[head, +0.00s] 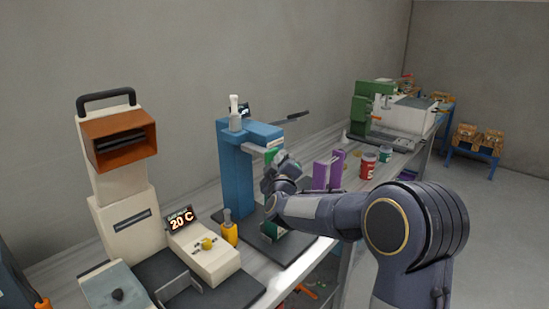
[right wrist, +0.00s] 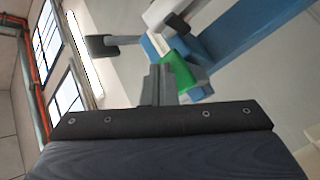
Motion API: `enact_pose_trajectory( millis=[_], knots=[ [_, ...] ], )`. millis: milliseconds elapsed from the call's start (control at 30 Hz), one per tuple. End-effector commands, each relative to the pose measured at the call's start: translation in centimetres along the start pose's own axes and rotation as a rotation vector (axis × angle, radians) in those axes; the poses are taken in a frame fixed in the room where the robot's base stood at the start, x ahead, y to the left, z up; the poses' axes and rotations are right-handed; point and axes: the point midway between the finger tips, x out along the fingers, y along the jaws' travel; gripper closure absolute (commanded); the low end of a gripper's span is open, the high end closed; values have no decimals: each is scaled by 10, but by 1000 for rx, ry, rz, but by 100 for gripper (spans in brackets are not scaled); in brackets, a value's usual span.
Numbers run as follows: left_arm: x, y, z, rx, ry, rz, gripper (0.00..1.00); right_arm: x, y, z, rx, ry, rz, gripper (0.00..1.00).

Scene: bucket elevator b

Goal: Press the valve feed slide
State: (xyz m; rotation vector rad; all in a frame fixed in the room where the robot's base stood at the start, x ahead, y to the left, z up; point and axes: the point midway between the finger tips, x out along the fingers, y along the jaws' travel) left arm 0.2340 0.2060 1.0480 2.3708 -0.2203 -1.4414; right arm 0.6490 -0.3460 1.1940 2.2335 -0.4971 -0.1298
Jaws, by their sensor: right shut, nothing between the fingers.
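A blue press-like stand (head: 234,170) stands on a dark base plate at the middle of the bench, with a white knob on top and a dark lever to its right. I cannot tell for sure which part is the valve feed slide. A green block (right wrist: 181,72) sits under the stand's blue head in the right wrist view. My right gripper (head: 276,161) is shut and empty, in front of the stand just below its head. In the right wrist view its fingers (right wrist: 157,72) are close beside the green block; contact is unclear. My left gripper is out of view.
A cream machine (head: 122,215) with an orange hood and a 20 C display box (head: 204,249) stand left. A yellow bottle (head: 229,232) is close by the stand. Purple holders (head: 322,174) and a red jar (head: 367,167) stand right. A green machine (head: 364,108) is farther back.

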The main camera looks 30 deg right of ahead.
Motion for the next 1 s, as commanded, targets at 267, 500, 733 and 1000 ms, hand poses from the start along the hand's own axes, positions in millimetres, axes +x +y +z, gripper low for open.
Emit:
enact_pose_trajectory(
  millis=[267,500,733,1000],
  knots=[
    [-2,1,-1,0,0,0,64,2,-2,-2,0,1,0,100],
    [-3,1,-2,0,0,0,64,4,-3,-4,0,1,-1,100],
    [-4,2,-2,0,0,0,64,6,-5,-5,0,1,-1,100],
    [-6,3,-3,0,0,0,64,9,-6,-7,0,1,0,100]
  ],
)
